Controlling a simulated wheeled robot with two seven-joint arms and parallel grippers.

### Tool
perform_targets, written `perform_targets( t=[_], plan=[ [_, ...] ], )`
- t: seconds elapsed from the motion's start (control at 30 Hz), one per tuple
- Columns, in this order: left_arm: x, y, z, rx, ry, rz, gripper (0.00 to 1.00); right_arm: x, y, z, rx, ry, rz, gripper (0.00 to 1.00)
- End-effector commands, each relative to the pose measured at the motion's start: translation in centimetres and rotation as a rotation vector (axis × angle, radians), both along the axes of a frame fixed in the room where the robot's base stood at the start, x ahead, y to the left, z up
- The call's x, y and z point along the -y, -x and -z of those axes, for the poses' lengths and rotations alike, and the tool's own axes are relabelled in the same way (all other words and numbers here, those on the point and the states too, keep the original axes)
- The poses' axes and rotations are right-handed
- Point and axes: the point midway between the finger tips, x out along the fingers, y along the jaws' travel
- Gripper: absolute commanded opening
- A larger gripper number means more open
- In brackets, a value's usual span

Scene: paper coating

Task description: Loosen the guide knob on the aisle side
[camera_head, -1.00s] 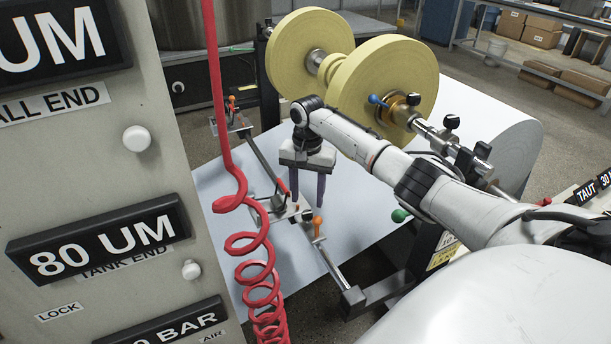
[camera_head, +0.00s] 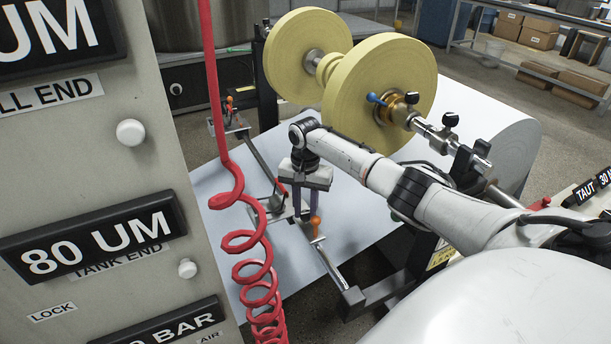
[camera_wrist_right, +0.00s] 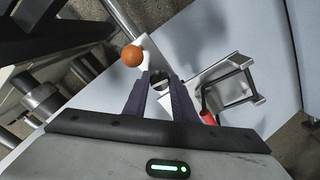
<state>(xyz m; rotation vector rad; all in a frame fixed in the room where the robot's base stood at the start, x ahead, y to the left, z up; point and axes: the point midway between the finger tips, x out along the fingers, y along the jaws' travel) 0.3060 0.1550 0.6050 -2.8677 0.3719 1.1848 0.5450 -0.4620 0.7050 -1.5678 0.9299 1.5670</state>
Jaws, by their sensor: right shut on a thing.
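My right gripper (camera_head: 304,214) points down over the metal guide bar (camera_head: 328,262). In the right wrist view its dark fingers (camera_wrist_right: 160,82) are closed around a small black guide knob (camera_wrist_right: 158,75), which is mostly hidden between them. An orange ball-topped handle (camera_head: 315,224) stands beside the fingers and also shows in the wrist view (camera_wrist_right: 132,55). A metal bracket with a dark wire-like frame (camera_wrist_right: 232,83) and a red tip (camera_wrist_right: 208,117) lies on the other side of the fingers. My left gripper is not in view.
A red coiled hose (camera_head: 252,240) hangs between the label panel (camera_head: 150,190) and the bar. White paper web (camera_head: 345,225) lies beneath. Yellow rolls (camera_head: 385,95) on a shaft stand behind my right arm. The far bar end has another orange handle (camera_head: 229,100).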

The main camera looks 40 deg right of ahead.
Motion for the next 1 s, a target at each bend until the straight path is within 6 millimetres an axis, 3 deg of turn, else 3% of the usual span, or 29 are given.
perform_targets(
  t=[0.47, 1.0],
  plan=[
    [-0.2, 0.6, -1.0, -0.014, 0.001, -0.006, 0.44, -0.1, 0.1, -0.3, -0.003, -0.003, -0.152, 0.02],
    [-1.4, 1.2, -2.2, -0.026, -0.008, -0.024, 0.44, 0.0, 0.1, -0.2, -0.002, -0.003, -0.648, 0.02]
  ],
)
